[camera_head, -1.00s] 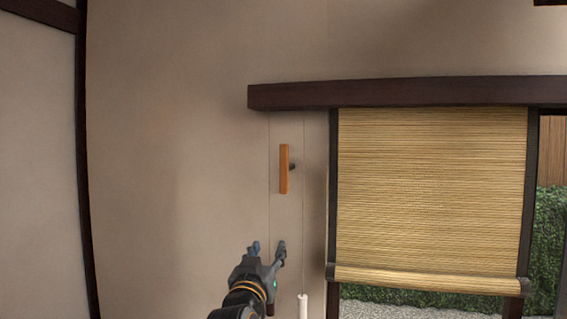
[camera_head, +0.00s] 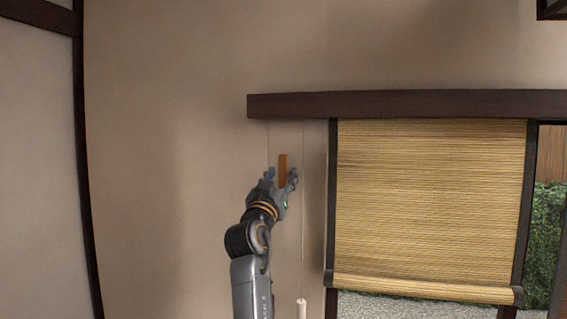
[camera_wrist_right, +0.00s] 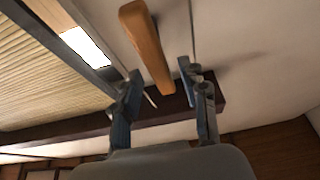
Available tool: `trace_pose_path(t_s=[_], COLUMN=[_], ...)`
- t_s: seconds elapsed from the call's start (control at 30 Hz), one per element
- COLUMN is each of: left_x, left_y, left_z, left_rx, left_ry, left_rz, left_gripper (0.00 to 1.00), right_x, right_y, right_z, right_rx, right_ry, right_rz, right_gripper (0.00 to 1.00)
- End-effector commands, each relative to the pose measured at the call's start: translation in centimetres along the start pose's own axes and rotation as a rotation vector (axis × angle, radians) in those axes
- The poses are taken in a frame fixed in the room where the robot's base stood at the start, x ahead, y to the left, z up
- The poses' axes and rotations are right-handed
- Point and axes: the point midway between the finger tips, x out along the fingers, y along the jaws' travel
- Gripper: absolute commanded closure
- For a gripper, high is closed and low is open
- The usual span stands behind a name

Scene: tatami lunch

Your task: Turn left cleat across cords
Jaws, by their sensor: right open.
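The cleat (camera_head: 283,168) is an orange-brown wooden bar on the wall, left of the blind, and stands upright in the head view. My right gripper (camera_head: 282,176) is at its lower part, with one finger to each side and the jaws open. In the right wrist view the cleat (camera_wrist_right: 147,45) lies between and beyond the two open fingertips (camera_wrist_right: 160,78), with visible gaps beside it. Thin cords (camera_head: 303,220) hang down the wall on either side of the cleat. The cleat's lower end is hidden by the gripper in the head view. My left gripper is not in view.
A woven blind (camera_head: 430,200) hangs in the window to the right under a dark wooden beam (camera_head: 400,104). A white cord pull (camera_head: 301,308) hangs below the cleat. The wall (camera_head: 170,200) to the left is bare.

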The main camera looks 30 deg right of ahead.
Motion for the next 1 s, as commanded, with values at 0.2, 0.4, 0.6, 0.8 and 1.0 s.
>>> trace_pose_path(t_s=[0.2,0.4,0.6,0.8,1.0], left_x=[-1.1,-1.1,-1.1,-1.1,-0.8], left_y=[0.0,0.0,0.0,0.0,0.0], left_z=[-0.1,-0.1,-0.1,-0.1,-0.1], left_rx=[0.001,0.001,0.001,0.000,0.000], left_ry=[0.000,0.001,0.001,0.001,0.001], left_rz=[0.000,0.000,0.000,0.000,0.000], left_gripper=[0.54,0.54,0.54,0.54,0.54], right_x=[2.3,2.6,2.5,2.5,2.5], right_y=[0.0,0.0,0.0,0.0,0.0], right_z=[-0.1,0.0,0.0,0.1,0.1], right_rx=[-0.002,0.000,0.000,0.000,0.005], right_ry=[0.000,0.001,0.001,0.001,0.001], right_rz=[0.000,0.000,0.000,0.000,0.002], right_gripper=[0.57,0.57,0.69,1.00,1.00])
